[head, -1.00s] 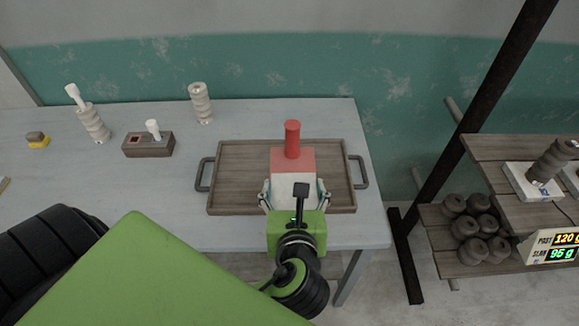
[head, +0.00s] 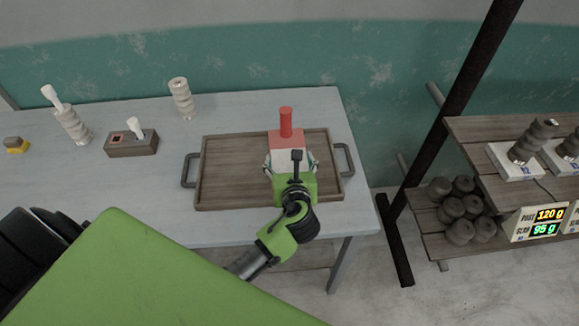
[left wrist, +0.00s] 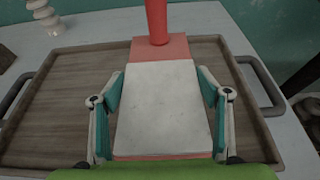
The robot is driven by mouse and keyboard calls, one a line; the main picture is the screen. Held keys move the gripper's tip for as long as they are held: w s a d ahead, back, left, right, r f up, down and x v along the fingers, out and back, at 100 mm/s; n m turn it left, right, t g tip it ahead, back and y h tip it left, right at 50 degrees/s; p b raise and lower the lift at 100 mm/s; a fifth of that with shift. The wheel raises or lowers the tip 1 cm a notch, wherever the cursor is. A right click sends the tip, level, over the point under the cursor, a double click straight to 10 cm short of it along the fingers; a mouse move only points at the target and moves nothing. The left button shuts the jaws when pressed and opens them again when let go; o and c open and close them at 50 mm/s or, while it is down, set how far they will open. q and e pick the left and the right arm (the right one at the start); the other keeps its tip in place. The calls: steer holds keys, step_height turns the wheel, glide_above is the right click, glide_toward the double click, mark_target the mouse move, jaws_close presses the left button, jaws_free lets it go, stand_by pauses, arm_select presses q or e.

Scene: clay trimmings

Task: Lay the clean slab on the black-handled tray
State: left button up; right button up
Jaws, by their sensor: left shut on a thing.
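The slab (head: 286,140) is a flat block with a pale grey-white face and a red far end. A red cylindrical post (head: 286,122) stands at that end. In the left wrist view the slab (left wrist: 163,105) fills the middle, with a thin red edge at its near side. My left gripper (head: 290,165) is shut on the slab, one teal-padded finger on each side. The slab is over the right half of the brown wooden tray (head: 230,175), which has dark handles at both ends. I cannot tell whether the slab touches the tray. My right gripper is out of view.
A small wooden box (head: 132,144) with a pale peg and ridged pale posts (head: 182,98) stand left of the tray. The right-hand shelf (head: 470,130) holds dark round pieces and a display (head: 540,222) reading 120 g and 95 g.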

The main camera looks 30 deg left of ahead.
arm_select(q)
steer(key=shift+f, duration=1.25)
steer(key=o, duration=1.4)
steer(key=shift+s+f, duration=0.1)
steer(key=shift+f, duration=0.1)
steer(key=shift+c, duration=0.2)
steer(key=shift+r, duration=0.1)
steer(key=v, duration=1.2)
steer(key=shift+r, duration=0.2)
